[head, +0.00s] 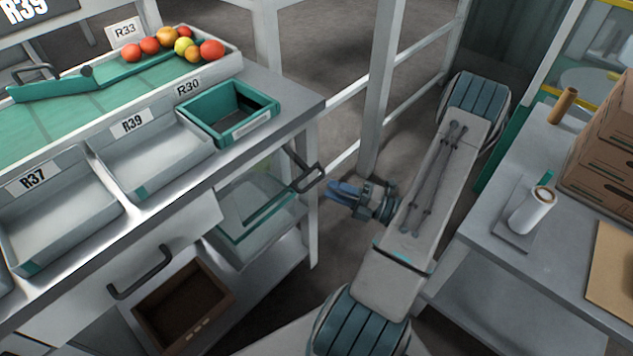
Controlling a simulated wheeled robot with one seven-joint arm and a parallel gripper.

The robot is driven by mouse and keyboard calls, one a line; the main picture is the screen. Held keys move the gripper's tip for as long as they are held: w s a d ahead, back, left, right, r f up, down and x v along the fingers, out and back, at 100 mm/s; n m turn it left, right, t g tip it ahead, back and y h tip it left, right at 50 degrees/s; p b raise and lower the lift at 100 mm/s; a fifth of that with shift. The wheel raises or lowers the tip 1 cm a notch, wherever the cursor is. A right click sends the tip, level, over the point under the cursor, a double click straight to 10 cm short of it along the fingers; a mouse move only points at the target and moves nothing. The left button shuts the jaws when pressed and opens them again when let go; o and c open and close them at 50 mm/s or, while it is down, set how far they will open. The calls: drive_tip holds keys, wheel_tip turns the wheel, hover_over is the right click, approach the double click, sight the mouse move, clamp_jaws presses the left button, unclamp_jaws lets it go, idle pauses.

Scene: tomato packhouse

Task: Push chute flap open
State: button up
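A green bar-like flap (50,89) with a dark knob lies across the green sorting chute (60,128) at upper left; I take it for the chute flap, but cannot be sure. Tomatoes (187,45) rest farther up the same chute. My gripper (335,191) is at mid-picture, right of the counter's end, pointing left. It is well away from the green bar and touches nothing that I can see. Its bluish fingers are small and seen at an angle, so their opening is unclear; I see nothing held.
A clear panel (250,205) with a dark handle (306,172) is below the counter, close left of my gripper. A green bin (205,105) and grey trays (125,165) line the counter. A bench (480,240) with boxes (605,140) stands right.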

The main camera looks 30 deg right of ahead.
drive_tip(key=v, duration=0.5)
drive_tip(key=shift+s+d, duration=0.2)
drive_tip(key=shift+s, duration=0.05)
